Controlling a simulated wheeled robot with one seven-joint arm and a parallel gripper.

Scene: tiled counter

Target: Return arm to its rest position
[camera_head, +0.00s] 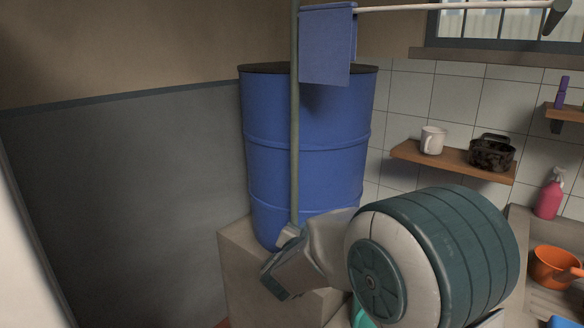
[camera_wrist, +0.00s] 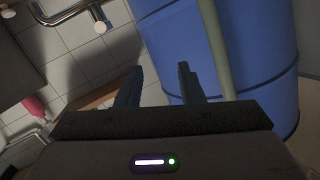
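My arm (camera_head: 435,255) fills the lower middle of the head view, with a large teal and white joint in front. My gripper (camera_wrist: 160,72) shows in the wrist view with its two dark fingers apart and nothing between them. Beyond the fingers are a blue barrel (camera_wrist: 255,60) and an upright pole (camera_wrist: 213,45). I cannot clearly make out the fingers in the head view.
The barrel (camera_head: 310,165) stands on a beige block (camera_head: 240,270) with the pole (camera_head: 294,130) in front. A blue sheet (camera_head: 326,48) hangs above. On the right are a wooden shelf (camera_head: 460,167) with a white mug (camera_head: 432,140) and dark basket (camera_head: 491,153), a pink bottle (camera_head: 549,196) and an orange pot (camera_head: 553,265).

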